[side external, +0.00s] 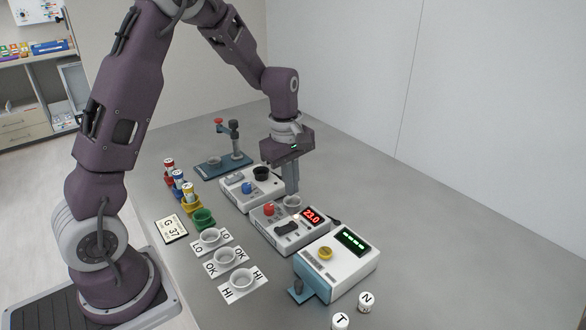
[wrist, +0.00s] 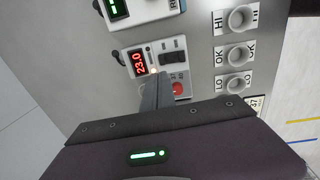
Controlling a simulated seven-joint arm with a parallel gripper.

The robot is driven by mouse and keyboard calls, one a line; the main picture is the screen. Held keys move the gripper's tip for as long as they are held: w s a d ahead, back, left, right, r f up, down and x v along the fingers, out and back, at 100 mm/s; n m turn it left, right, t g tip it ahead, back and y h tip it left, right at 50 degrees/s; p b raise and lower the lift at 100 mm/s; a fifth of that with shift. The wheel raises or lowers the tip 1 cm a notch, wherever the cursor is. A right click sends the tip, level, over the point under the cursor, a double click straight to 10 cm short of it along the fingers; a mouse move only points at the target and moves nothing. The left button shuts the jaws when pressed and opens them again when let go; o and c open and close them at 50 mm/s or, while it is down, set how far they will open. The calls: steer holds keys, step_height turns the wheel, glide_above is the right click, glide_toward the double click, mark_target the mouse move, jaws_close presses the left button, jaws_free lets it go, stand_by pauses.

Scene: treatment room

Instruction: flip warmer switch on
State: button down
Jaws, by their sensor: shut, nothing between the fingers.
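The warmer (side external: 262,224) is a white box in the middle of the row of devices, with a red display (side external: 312,215) reading 23.0. A black rocker switch (side external: 287,228) and a red knob (side external: 269,209) are on its top; the switch also shows in the wrist view (wrist: 173,57). My gripper (side external: 291,190) points down with its fingers shut and empty. It is over the far part of the warmer, by a pale round cup, beside the red knob and apart from the switch. In the wrist view the fingers (wrist: 158,84) hide part of the warmer's top. I cannot tell whether the fingertips touch it.
A white device with a blue knob (side external: 247,187) stands behind the warmer. Another with a green display (side external: 352,240) stands in front. Labelled cups (side external: 228,256) and coloured vial holders (side external: 191,205) line the left. Two lettered vials (side external: 341,321) stand front right. The right tabletop is clear.

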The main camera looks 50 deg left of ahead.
steer(key=r, duration=0.5)
steer(key=shift+w, duration=0.3)
steer(key=s+d+r+m+t, duration=0.2)
steer(key=s+d+r+m, duration=0.3)
steer(key=s+r+m, duration=0.3)
steer(key=s+d+r+m+t, duration=0.1)
steer(key=s+d+m, duration=0.1)
steer(key=s+m, duration=0.3)
steer(key=s+d+r+m+t, duration=0.1)
steer(key=s+m, duration=0.4)
steer(key=s, duration=0.6)
steer(key=shift+s+d+r+t, duration=0.3)
steer(key=shift+s+d+r, duration=0.15)
steer(key=shift+d, duration=0.3)
steer(key=shift+w, duration=0.15)
